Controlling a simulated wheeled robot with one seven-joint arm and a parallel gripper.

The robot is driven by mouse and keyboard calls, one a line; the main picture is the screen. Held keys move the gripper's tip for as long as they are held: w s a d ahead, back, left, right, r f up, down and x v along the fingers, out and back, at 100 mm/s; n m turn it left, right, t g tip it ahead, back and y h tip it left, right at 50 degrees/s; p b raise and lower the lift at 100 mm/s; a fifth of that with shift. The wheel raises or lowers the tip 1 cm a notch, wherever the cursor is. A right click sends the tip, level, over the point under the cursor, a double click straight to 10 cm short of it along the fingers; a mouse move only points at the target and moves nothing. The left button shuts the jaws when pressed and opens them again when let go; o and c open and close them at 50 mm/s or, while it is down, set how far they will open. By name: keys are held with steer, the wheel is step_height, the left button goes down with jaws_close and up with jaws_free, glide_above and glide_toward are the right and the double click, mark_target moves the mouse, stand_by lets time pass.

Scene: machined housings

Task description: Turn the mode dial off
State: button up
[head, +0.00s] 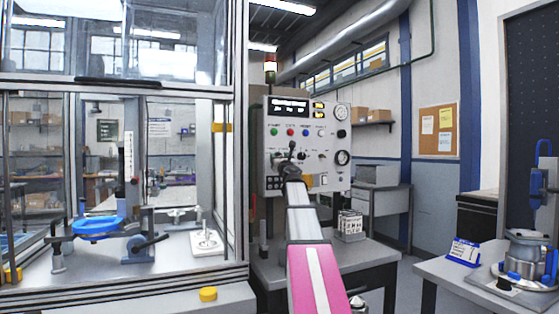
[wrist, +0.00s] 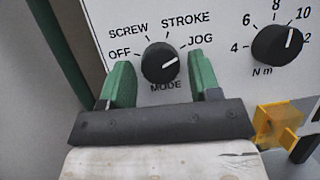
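The black mode dial (wrist: 158,60) is on a pale panel in the wrist view, with OFF, SCREW, STROKE and JOG marked around it. Its white pointer line is on the right side, towards JOG. My gripper (wrist: 162,74) is open, with one green finger on the left of the dial and one on the right. Gaps show between the fingers and the dial. In the head view my gripper (head: 289,160) is in front of the control panel (head: 325,115), and I cannot make out the dial there.
A second black knob (wrist: 277,45), marked in N m, is right of the mode dial. A yellow part (wrist: 275,124) is close to the right of my gripper. A glass-walled enclosure (head: 238,130) stands left of the panel; a side table (head: 440,268) is at the right.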

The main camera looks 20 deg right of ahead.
steer(key=c, duration=0.6)
steer(key=shift+n, duration=0.4)
steer(key=n+g+y, duration=0.2)
steer(key=n, duration=0.8)
steer(key=n+g+y, duration=0.2)
steer(key=n+g, duration=0.1)
steer(key=n, duration=0.7)
steer(key=r+n+g+y, duration=0.1)
steer(key=n+g+y, duration=0.2)
steer(key=n, duration=0.7)
steer(key=shift+d+n, duration=0.4)
